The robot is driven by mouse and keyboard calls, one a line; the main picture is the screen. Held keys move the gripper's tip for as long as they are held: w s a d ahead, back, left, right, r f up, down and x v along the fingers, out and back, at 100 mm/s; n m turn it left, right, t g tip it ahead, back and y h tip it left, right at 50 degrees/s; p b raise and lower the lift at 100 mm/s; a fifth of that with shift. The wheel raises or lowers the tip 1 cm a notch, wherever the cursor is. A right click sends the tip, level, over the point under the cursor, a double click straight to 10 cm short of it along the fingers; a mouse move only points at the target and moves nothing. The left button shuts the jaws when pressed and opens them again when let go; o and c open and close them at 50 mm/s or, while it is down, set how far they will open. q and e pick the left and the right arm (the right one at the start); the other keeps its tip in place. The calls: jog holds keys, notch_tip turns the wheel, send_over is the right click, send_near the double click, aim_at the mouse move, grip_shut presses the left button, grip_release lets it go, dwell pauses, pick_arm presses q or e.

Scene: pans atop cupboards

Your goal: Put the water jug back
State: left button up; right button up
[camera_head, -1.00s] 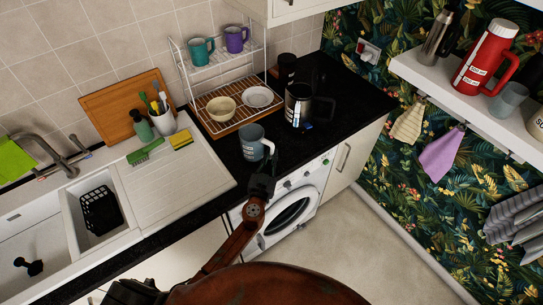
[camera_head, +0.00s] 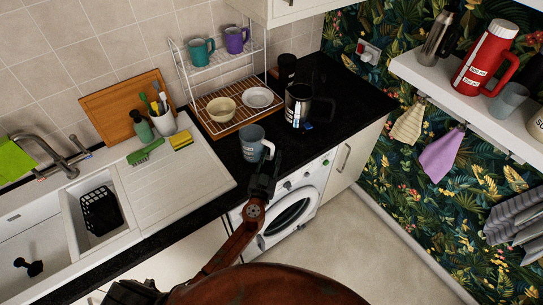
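A blue-grey jug (camera_head: 252,142) with a pale handle on its right side stands upright on the black counter, right of the draining board. I cannot tell for certain that it is the water jug. My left gripper (camera_head: 267,174) is black and is just in front of this jug, below its handle. Its fingers point up toward the handle. They are small and dark against the counter, so I cannot tell whether they are open, shut or touching the handle. A larger dark jug-like vessel (camera_head: 297,97) with a handle stands farther back.
A wire rack (camera_head: 187,84) with cups, a bowl and a plate stands behind the jug. The sink's draining board (camera_head: 180,180) is to the left. A white wall shelf (camera_head: 430,78) at right holds a red jug (camera_head: 486,56), a flask (camera_head: 438,36) and a grey cup (camera_head: 508,100).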

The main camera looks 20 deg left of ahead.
pick_arm(q)
jog(key=s+b, duration=0.2)
jog(key=s, duration=1)
jog(key=shift+d+b, duration=0.3)
jog(key=shift+d, duration=0.05)
jog(key=shift+c, duration=0.3)
dwell(0.3)
